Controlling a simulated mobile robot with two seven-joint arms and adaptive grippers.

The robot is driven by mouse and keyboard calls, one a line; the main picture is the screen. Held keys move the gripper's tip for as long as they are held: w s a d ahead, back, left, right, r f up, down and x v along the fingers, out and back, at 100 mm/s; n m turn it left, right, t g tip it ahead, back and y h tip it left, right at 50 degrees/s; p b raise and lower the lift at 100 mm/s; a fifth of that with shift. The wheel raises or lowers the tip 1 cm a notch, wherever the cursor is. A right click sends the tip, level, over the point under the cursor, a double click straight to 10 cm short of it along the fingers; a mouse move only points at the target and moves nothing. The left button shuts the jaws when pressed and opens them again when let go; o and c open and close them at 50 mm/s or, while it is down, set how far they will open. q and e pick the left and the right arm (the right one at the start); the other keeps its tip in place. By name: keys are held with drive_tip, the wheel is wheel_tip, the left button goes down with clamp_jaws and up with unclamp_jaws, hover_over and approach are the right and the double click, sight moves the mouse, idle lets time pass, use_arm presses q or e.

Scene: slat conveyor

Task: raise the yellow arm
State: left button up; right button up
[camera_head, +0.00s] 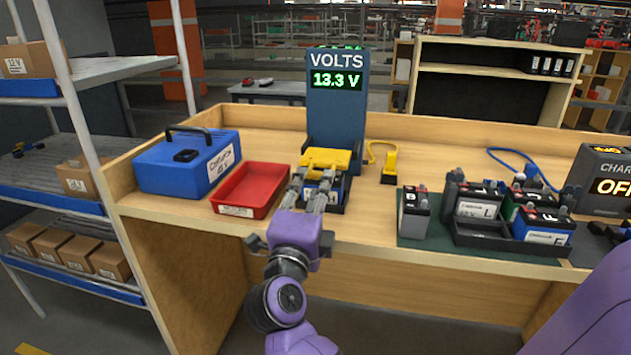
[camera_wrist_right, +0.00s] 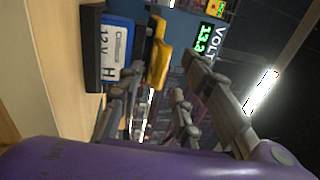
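The yellow arm (camera_head: 326,158) lies lowered, roughly level, over a blue and black battery (camera_head: 325,187) in the tester (camera_head: 336,110), whose display reads 13.3 V. In the right wrist view, turned on its side, the yellow arm (camera_wrist_right: 158,60) is next to the top of the battery (camera_wrist_right: 115,48), labelled 12 V H. My right gripper (camera_head: 308,190) is just in front of the battery and yellow arm, its fingers apart and empty. In the wrist view the fingers (camera_wrist_right: 155,98) are spread, with the yellow arm beyond them. Contact is not visible. My left gripper is not in view.
A red tray (camera_head: 249,190) and blue case (camera_head: 188,163) stand left of the tester. A yellow connector on a cable (camera_head: 389,163) lies to its right. Several batteries (camera_head: 475,205) sit on a dark mat further right, near a charger (camera_head: 603,178) reading OFF.

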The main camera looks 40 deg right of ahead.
sight(324, 163)
drive_tip(key=shift+x, duration=0.85)
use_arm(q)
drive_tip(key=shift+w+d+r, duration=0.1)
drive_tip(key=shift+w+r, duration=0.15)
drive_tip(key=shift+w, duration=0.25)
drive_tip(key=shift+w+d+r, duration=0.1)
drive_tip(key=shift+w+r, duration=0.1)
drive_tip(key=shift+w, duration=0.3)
use_arm(e)
drive_tip(key=shift+w+d, duration=0.15)
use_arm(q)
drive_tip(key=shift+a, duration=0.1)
use_arm(e)
drive_tip(key=shift+c, duration=0.3)
drive_tip(key=shift+r, duration=0.1)
clamp_jaws()
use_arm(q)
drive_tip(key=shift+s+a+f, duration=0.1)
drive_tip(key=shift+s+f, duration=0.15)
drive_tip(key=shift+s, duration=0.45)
